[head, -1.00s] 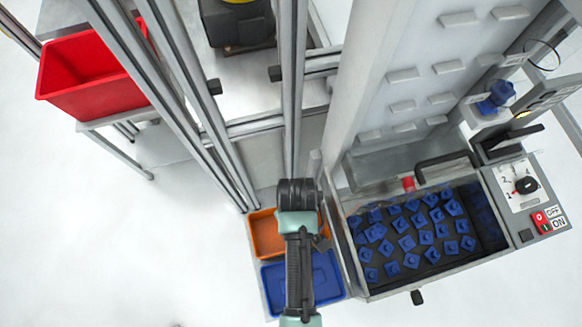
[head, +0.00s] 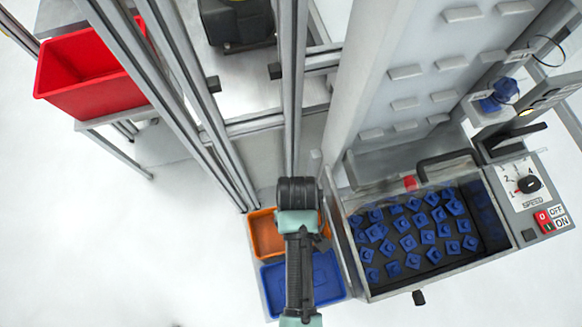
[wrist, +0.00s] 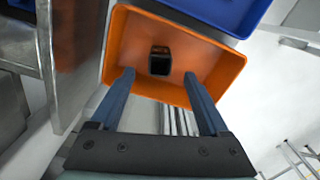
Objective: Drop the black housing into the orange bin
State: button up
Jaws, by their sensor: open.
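The orange bin (head: 264,234) stands low in the middle of the head view, partly hidden behind my arm. In the wrist view the orange bin (wrist: 215,67) fills the upper middle. The black housing (wrist: 160,61) lies inside the orange bin on its floor, near the middle. My gripper (wrist: 160,75) is open in the wrist view, its two blue-grey fingers wide apart and nothing between them. It is above the bin, with the housing visible beyond the fingertips, apart from them. The head view hides the fingers behind my arm.
A blue bin (head: 328,275) stands beside the orange one. A machine tray (head: 400,288) with several blue parts is at the right. Metal frame posts (head: 292,90) rise behind the bins. A red bin (head: 90,75) sits at the upper left.

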notch_tip(320, 180, up, 12)
jog(key=shift+r, duration=0.15)
dwell(0.6)
jog(key=w+a+r+m+t, duration=0.1)
jog(key=w+r+m+t, duration=0.1)
jog(key=w+r+t, duration=0.7)
jog(key=w+a+r+m+t, duration=0.1)
jog(key=w+r+t, duration=0.3)
jog(key=w+r, duration=1.05)
jog(key=s+d+r+m+t, duration=0.1)
jog(key=s+r+t, duration=0.15)
jog(key=r, duration=0.75)
jog(key=s+r+m+t, duration=0.1)
jog(key=r+t, duration=0.3)
jog(key=r, duration=0.7)
jog(key=s+r+t, duration=0.4)
jog(key=s+r, duration=0.1)
jog(key=r, duration=0.4)
jog(key=s+d+r+m+t, duration=0.1)
jog(key=s+r+t, duration=0.3)
jog(key=r, duration=0.5)
jog(key=shift+s+r+m, duration=0.3)
jog(key=shift+s, duration=0.4)
